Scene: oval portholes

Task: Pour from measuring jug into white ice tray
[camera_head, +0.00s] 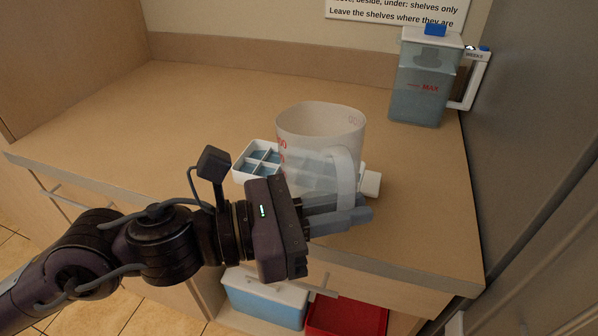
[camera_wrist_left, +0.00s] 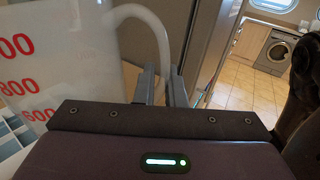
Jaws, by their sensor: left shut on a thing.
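The measuring jug (camera_head: 318,122) is clear with red markings and stands roughly upright, over or just in front of the ice tray in the head view. Its wall with red numbers also fills the left of the left wrist view (camera_wrist_left: 70,50). My left gripper (camera_head: 340,212) is shut on the jug's handle, and its fingers straddle the handle in the wrist view (camera_wrist_left: 160,85). The white ice tray (camera_head: 237,170) lies on the counter, with blue-grey compartments showing at its left end. The jug hides its middle. How much the jug holds is unclear.
A lidded water pitcher (camera_head: 420,90) stands at the counter's back right, beside a tall grey panel (camera_head: 530,130). The wooden counter (camera_head: 180,110) is clear on the left. Below its front edge are a blue bin with white lid (camera_head: 262,305) and a red bin (camera_head: 345,318).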

